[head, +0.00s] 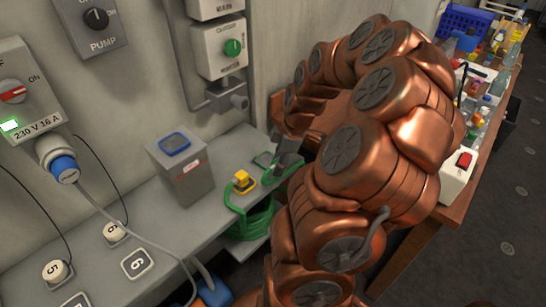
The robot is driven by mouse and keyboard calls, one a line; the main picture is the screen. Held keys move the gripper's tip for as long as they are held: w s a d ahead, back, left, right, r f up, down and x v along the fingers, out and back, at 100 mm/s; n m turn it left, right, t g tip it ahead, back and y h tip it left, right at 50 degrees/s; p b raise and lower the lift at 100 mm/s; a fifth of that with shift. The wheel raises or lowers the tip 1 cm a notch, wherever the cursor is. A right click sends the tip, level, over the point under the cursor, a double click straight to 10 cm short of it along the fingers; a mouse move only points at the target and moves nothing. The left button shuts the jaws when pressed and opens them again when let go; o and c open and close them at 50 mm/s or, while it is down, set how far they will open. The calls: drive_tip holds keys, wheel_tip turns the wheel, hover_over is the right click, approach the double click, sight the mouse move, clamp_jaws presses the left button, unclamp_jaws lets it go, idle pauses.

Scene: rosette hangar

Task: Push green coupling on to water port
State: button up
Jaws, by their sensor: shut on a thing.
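My gripper (283,156) is at the end of my copper-coloured arm, low in front of the wall, above the shelf's right part. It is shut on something. A green hose (247,218) lies in a coil at the shelf's edge, and one strand runs up to my gripper. The green coupling cannot be made out clearly; the fingers and arm hide most of what is held. A wall box with a green knob (232,47) has a grey pipe fitting (238,102) below it, above and left of my gripper and apart from it. I cannot tell whether this is the water port.
A grey canister with a blue lid (181,170) and a yellow fitting (242,181) stand on the grey shelf (160,238) left of my gripper. A cluttered wooden table with a blue crate (463,25) is at right. Dark floor lies beyond.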

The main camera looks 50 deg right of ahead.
drive_tip(key=s+a+b, duration=0.1)
drive_tip(key=s+a, duration=0.1)
drive_tip(key=s, duration=0.3)
drive_tip(key=shift+s+a+r+b, duration=0.3)
drive_tip(key=shift+s+a+b, duration=0.1)
